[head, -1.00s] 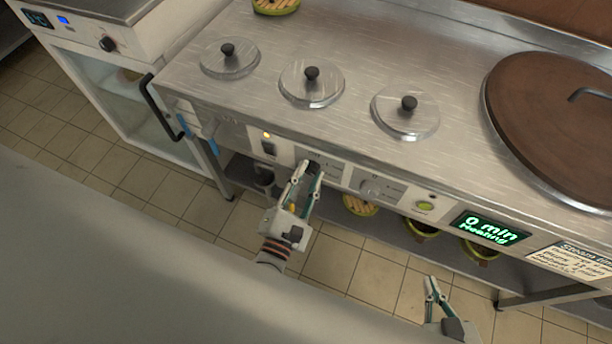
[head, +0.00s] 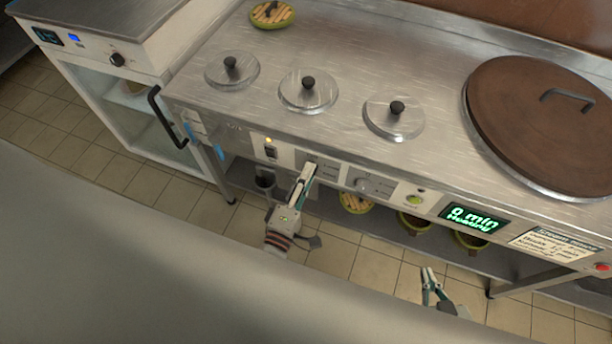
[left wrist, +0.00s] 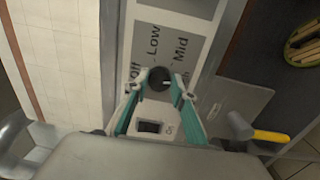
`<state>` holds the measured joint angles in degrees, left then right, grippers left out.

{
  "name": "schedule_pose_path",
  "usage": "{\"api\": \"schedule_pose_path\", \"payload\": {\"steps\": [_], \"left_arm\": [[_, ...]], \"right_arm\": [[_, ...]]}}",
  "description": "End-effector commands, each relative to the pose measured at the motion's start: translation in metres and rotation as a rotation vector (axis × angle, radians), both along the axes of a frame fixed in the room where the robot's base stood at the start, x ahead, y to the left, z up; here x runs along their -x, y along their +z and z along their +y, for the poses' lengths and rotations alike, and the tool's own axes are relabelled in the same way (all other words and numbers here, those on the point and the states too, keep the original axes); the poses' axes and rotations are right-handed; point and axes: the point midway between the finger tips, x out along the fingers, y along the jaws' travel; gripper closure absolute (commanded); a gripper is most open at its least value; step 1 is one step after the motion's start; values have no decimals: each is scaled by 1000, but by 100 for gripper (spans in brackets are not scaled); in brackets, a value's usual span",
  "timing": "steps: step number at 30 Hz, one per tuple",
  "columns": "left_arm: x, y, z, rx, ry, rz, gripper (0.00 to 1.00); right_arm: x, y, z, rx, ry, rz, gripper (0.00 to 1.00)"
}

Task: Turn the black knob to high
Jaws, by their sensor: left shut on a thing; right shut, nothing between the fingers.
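The round black knob (left wrist: 159,78) is on the pale front panel of the steel counter. In the left wrist view it sits by a grey label plate (left wrist: 165,48) reading Off, Low and Mid, with a partly covered word after Mid. A small pale mark shows toward the right of the knob's face. My left gripper (head: 308,168) is at the panel, its fingertips shut on the knob; in the left wrist view the teal fingers (left wrist: 164,87) lie either side of it. In the head view the fingers mostly hide the knob. My right gripper (head: 429,271) is shut and empty below the counter's front.
A rocker switch (head: 270,151) with an amber light is left of the knob. A grey knob (head: 362,185), a green button (head: 414,200) and a lit display (head: 473,218) are to its right. Small lids (head: 308,95) and a big brown lid (head: 540,125) cover the top.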

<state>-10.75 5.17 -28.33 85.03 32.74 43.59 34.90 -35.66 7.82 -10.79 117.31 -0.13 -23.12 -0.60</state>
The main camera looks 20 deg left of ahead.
Motion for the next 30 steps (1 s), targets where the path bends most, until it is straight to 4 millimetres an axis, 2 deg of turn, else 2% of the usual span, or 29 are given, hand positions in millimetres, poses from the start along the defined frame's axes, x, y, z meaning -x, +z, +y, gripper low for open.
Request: {"api": "schedule_pose_path", "payload": {"steps": [3,12,29,30], "left_arm": [[0,2,0,-73,0,-3,96],[0,0,1,-187,0,-5,96],[1,-2,1,-212,-1,-4,96],[1,-2,1,-212,-1,-4,65]], "right_arm": [[-3,7,1,-6,1,-9,100],[-5,13,3,-12,4,-13,100],[-2,11,4,-13,5,-8,100],[-2,11,4,-12,5,-7,100]]}}
